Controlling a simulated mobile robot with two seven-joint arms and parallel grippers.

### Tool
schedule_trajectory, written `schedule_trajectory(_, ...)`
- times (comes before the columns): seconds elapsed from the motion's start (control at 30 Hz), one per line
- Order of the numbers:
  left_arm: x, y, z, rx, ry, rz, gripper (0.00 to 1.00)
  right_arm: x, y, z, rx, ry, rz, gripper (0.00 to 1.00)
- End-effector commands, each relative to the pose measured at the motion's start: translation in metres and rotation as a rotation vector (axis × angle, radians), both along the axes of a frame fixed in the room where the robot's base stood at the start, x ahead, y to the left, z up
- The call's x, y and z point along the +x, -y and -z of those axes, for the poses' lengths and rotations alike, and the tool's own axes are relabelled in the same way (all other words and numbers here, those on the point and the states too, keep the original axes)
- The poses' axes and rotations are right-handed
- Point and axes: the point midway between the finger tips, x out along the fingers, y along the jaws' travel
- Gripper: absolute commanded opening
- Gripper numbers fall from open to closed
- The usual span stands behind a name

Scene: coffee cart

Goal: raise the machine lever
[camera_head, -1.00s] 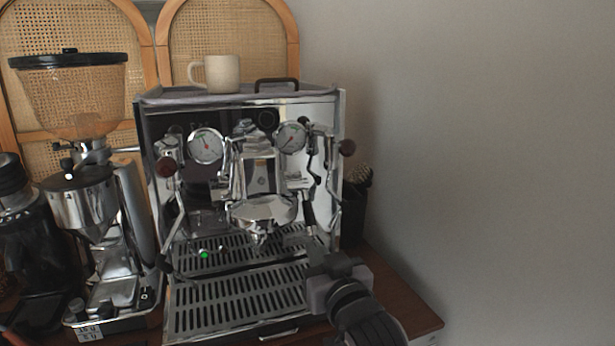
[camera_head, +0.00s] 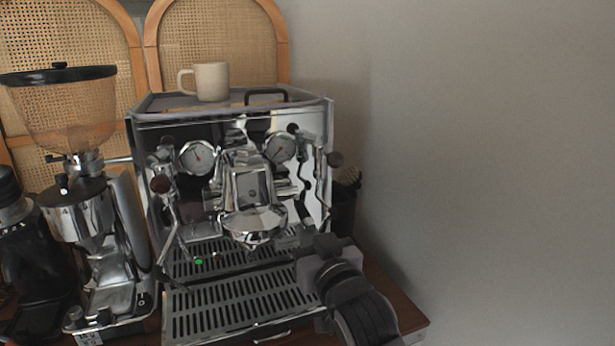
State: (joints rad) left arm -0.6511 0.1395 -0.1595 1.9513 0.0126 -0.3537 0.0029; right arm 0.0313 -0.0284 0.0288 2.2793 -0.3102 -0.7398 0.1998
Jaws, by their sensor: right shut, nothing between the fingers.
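The chrome espresso machine (camera_head: 240,125) stands in the middle of the view. Its group head (camera_head: 250,187) is at the centre of the front, with chrome fittings beside it on the right. I cannot clearly pick out the lever among these shiny parts. My right gripper (camera_head: 306,257) comes in from the lower right and is shut and empty. It appears in front of the right end of the drip tray (camera_head: 240,300), below and right of the group head. Its fingertips are partly hidden by its own body, so contact is hard to judge. My left gripper is out of view.
A cream mug (camera_head: 211,82) stands on top of the machine. A grinder with a clear hopper (camera_head: 65,110) is on the left. A dark container (camera_head: 344,205) stands right of the machine. The wooden counter (camera_head: 392,300) ends at the right, near a bare wall.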

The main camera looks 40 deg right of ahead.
Motion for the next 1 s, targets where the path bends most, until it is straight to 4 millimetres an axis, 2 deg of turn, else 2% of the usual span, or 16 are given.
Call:
schedule_trajectory(0.5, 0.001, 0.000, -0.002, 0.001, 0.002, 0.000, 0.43, 0.000, -0.001, -0.043, 0.001, -0.010, -0.002, 0.00)
schedule_trajectory(1.0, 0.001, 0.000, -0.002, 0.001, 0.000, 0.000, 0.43, 0.000, -0.001, -0.039, 0.003, -0.017, -0.001, 0.00)
